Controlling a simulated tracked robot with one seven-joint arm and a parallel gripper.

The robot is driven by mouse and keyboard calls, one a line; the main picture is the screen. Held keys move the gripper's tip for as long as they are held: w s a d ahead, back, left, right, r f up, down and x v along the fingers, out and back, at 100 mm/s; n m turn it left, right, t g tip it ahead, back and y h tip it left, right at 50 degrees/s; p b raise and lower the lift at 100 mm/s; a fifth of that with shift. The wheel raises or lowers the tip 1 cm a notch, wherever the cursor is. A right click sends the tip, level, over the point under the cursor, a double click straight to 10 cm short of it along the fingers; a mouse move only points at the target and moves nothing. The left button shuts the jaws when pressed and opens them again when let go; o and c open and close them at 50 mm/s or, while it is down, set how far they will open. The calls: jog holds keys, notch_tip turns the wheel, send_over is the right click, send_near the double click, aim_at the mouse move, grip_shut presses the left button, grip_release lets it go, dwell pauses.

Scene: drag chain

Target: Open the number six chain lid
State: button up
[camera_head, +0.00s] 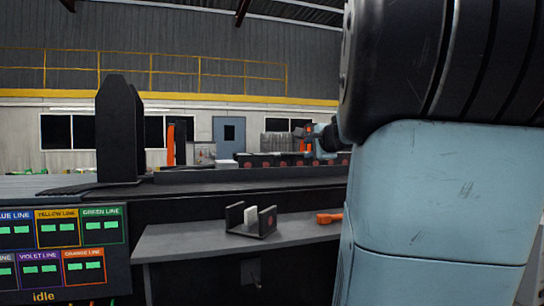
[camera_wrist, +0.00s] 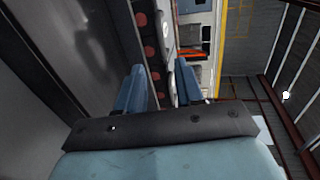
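The drag chain shows as a row of dark links (camera_head: 272,160) with red round marks, on the far side of the bench in the head view. Several of its red marks (camera_wrist: 150,52) also show in the wrist view, running up from between my fingers. No numbers are readable, so I cannot tell which link is number six or see its lid clearly. My gripper (camera_wrist: 160,72) is open, its two blue fingers apart with nothing visibly held. In the head view my gripper (camera_head: 304,133) is small, just above the right part of the row.
A dark bracket with a white block (camera_head: 251,219) and an orange tool (camera_head: 329,218) sit on the lower shelf (camera_head: 190,240). A tall black upright (camera_head: 117,130) stands at left on the bench. A status screen (camera_head: 62,250) reads "idle". My arm blocks the right side.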

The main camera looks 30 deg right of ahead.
aim_at(296, 154)
jog(key=x, duration=1.3)
jog(key=shift+s+f, duration=0.1)
grip_shut()
